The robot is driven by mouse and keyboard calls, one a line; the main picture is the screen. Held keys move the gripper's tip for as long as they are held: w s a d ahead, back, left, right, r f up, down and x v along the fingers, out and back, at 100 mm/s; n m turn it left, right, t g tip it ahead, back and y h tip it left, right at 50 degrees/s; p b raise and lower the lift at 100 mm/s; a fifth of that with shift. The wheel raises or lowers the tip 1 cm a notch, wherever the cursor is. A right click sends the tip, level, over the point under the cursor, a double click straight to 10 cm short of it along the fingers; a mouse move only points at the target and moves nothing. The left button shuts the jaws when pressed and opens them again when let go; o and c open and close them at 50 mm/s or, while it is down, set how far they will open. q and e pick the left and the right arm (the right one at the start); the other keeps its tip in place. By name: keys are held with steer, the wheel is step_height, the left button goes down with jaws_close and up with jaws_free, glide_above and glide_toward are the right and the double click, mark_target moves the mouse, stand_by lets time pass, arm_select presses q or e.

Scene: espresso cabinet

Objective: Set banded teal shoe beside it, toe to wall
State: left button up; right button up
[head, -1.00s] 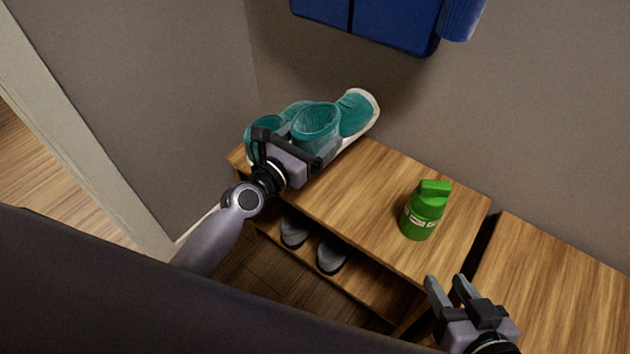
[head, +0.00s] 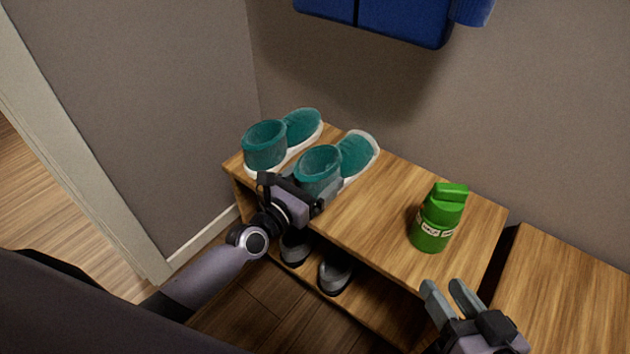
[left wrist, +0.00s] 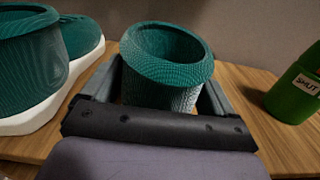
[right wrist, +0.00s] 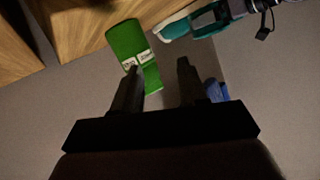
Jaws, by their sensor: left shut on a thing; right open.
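Two teal shoes with white soles stand side by side on the wooden cabinet top, toes towards the back wall. The left shoe (head: 265,146) stands free near the cabinet's left end. My left gripper (head: 297,188) is shut on the heel end of the right shoe (head: 358,155), around its collar (left wrist: 168,55). The right shoe looks upright, on or just above the wood; a small gap separates the two shoes. No band is clear on either shoe, and the gripper hides part of the held heel. My right gripper (head: 446,287) is open and empty by the cabinet's front edge.
A green bottle (head: 436,222) stands on the cabinet top (head: 375,207), right of the shoes. Grey shoes (head: 335,272) sit on the lower shelf. A blue thing (head: 400,18) hangs on the back wall. Bare wood lies between the shoes and bottle.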

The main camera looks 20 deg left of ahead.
arm_select(q)
steer(key=o, duration=1)
steer(key=shift+o, duration=0.2)
steer(key=shift+s, duration=0.1)
arm_select(e)
steer(key=shift+r, duration=0.15)
arm_select(q)
steer(key=p+v, duration=0.1)
steer(key=v, duration=1)
steer(key=shift+s+a, duration=0.15)
steer(key=shift+s, duration=0.25)
arm_select(e)
steer(key=shift+w+a, duration=0.15)
steer(key=shift+a, duration=0.35)
arm_select(q)
steer(key=shift+r, duration=0.1)
